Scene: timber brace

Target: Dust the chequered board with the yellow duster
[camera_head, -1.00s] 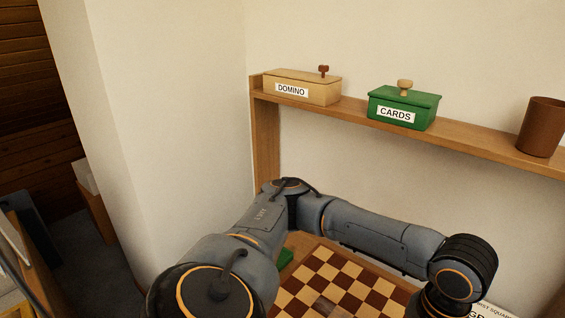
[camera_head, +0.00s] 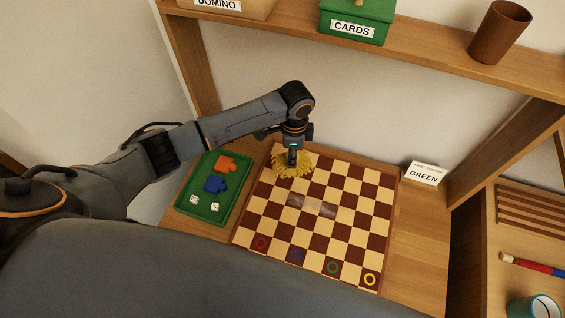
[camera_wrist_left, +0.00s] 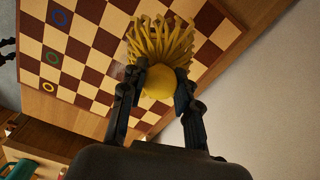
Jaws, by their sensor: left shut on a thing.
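The chequered board (camera_head: 350,212) lies on the wooden desk, with brown and cream squares. A greyish smudge (camera_head: 312,205) shows near its middle. Red, blue, green and yellow rings mark squares along its near edge. My left gripper (camera_head: 293,152) is over the board's far left corner, shut on the yellow duster (camera_head: 292,165). The duster's strands spread out below the gripper at the board. In the left wrist view the duster (camera_wrist_left: 160,45) sits between both fingers, its strands over the board (camera_wrist_left: 90,45). I cannot tell how firmly the strands touch.
A green tray (camera_head: 212,207) with orange and blue pieces and two dice stands left of the board. A shelf (camera_head: 420,52) above holds the green CARDS box (camera_head: 355,22) and a brown cup (camera_head: 499,31).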

